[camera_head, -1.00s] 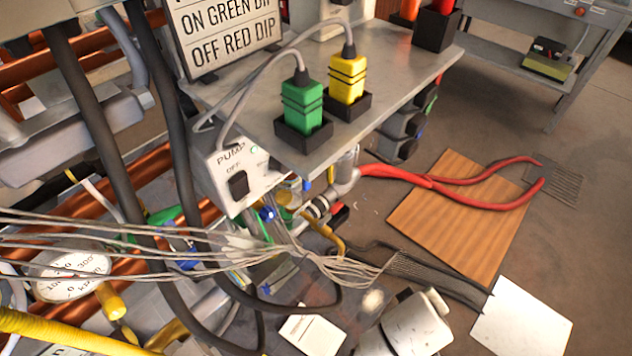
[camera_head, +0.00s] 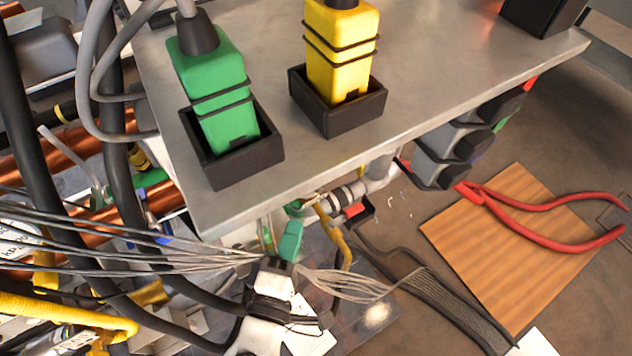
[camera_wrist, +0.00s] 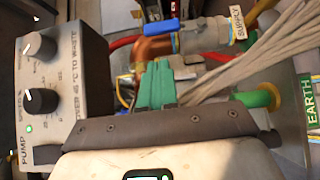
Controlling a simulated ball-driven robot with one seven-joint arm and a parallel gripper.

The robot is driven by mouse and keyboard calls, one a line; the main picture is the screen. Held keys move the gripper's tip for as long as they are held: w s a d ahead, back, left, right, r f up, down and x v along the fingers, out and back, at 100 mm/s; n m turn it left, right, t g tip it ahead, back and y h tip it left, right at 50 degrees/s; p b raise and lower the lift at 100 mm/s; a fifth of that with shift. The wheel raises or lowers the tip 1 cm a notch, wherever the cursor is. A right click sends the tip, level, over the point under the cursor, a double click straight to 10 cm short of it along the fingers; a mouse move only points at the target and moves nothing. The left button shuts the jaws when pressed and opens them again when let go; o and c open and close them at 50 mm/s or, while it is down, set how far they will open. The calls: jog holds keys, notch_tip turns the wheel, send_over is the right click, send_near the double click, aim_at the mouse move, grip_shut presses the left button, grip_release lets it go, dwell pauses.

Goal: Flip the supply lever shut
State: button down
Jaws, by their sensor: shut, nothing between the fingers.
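The supply lever (camera_wrist: 160,27) is a blue handle in the wrist view, lying roughly along its pipe above a copper elbow (camera_wrist: 152,48). A white SUPPLY tag (camera_wrist: 238,24) hangs to its right. My gripper (camera_wrist: 157,82) has green fingers, which are together and empty. They point toward the elbow, a little below the lever in the picture, and I see no clear contact with the lever. In the head view my gripper (camera_head: 291,238) is below the front edge of the bench. I cannot make out the blue lever there.
Pale wires (camera_wrist: 250,60) run across the right of the wrist view. The bench (camera_head: 430,75), with green (camera_head: 222,80) and yellow (camera_head: 340,50) plugs in black holders, overhangs the work area.

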jog(key=shift+w, duration=0.1)
jog(key=w+d+b, duration=0.1)
jog(key=w+d, duration=0.1)
jog(key=w, duration=0.7)
jog(key=shift+w, duration=0.35)
jog(key=shift+d+r, duration=0.1)
